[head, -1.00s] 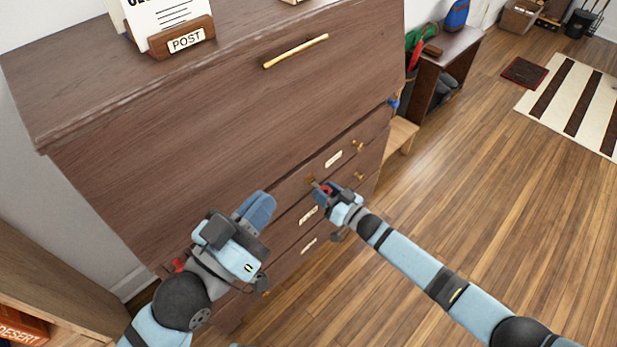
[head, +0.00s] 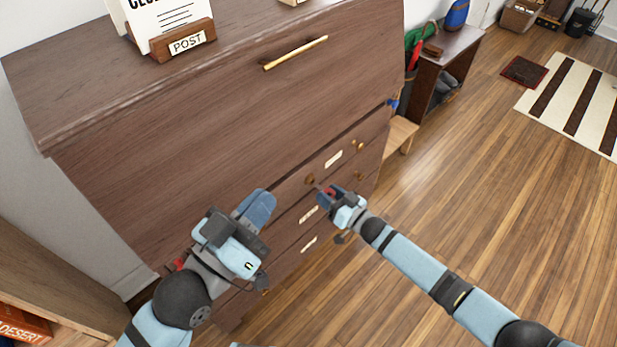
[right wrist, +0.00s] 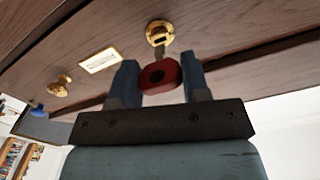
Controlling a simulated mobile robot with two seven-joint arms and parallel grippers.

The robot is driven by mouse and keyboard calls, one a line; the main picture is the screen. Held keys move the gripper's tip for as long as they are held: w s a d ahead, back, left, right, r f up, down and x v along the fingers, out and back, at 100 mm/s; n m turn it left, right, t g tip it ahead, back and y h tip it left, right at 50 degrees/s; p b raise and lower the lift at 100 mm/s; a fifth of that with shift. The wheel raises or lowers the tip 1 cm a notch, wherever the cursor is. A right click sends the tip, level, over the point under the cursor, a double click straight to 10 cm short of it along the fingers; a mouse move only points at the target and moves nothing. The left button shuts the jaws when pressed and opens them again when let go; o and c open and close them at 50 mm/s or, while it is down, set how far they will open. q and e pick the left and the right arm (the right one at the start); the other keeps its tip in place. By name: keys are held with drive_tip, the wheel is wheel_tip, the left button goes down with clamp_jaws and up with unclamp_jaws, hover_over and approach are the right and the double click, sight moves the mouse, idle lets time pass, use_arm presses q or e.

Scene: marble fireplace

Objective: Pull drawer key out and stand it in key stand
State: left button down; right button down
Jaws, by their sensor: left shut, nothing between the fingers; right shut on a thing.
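The drawer key (right wrist: 160,75) has a red head and a short metal shaft. My right gripper (head: 327,194) is shut on its red head, which also shows in the head view (head: 331,191). The shaft points toward the brass keyhole plate (right wrist: 159,34) on the drawer front. My left gripper (head: 262,200) is shut and empty in front of the dresser, left of the keyhole. I cannot make out a key stand.
The dark wooden dresser (head: 190,140) fills the left and middle. Its drawers have brass knobs (head: 360,145) and cream labels (head: 333,159). A POST letter holder (head: 182,42) stands on top. A small bench (head: 400,133) is beyond. Open floor (head: 480,200) lies to the right.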

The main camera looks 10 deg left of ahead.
drive_tip(key=shift+s+d, duration=0.15)
drive_tip(key=shift+d, duration=0.15)
idle(0.4)
drive_tip(key=shift+p+v, duration=0.7)
drive_tip(key=shift+v, duration=0.25)
drive_tip(key=p+v, duration=0.2)
drive_tip(key=v, duration=0.2)
drive_tip(key=shift+s+d, duration=0.25)
drive_tip(key=shift+d, duration=0.05)
